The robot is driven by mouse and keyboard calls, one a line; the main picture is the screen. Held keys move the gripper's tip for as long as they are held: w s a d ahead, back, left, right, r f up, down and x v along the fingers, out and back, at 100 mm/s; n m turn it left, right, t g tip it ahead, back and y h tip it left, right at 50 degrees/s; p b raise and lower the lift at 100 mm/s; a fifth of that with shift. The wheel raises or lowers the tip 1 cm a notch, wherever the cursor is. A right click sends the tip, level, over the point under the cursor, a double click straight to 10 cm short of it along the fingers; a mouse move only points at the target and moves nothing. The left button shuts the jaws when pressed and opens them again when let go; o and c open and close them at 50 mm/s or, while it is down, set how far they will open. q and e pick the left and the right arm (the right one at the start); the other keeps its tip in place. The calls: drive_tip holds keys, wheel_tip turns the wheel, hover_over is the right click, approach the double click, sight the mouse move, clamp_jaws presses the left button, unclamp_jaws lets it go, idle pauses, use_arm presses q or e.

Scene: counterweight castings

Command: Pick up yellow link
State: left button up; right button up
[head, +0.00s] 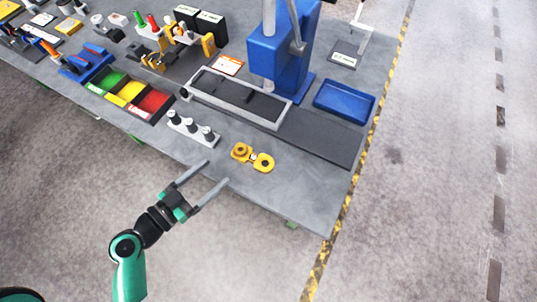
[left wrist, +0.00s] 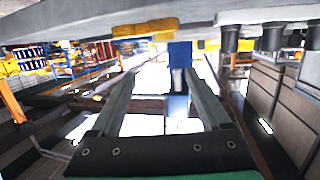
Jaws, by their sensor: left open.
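The yellow link (head: 262,163) lies flat on the grey table, near its front edge in the head view. It has two rounded ends with a dark hole in one end and a small light mark near its middle. It also shows in the left wrist view (left wrist: 145,27), at the top edge. My left gripper (head: 217,171) is open and empty, its fingers pointing at the link from the lower left, apart from it. Its two fingers also show in the left wrist view (left wrist: 168,72), with nothing between them. My right gripper is in neither view.
A pale rack with several dark-topped pegs (head: 192,130) stands left of the link. Behind are a grey frame tray (head: 240,112), a dark mat (head: 320,138), a blue press (head: 283,50) and a blue tray (head: 344,101). Table right of the link is clear.

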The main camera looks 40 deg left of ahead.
sight(242, 147)
use_arm(q)
drive_tip(key=shift+n+y, duration=0.3)
drive_tip(key=w+f, duration=0.1)
drive_tip(key=w, duration=0.2)
drive_tip(key=w+f, duration=0.1)
drive_tip(key=w, duration=0.3)
drive_tip(key=w+f, duration=0.2)
drive_tip(key=w, duration=0.1)
drive_tip(key=shift+w+a, duration=0.35)
drive_tip(key=shift+f, duration=0.1)
drive_tip(key=shift+s, duration=0.1)
drive_tip(key=shift+c, duration=0.3)
clamp_jaws()
idle(0.6)
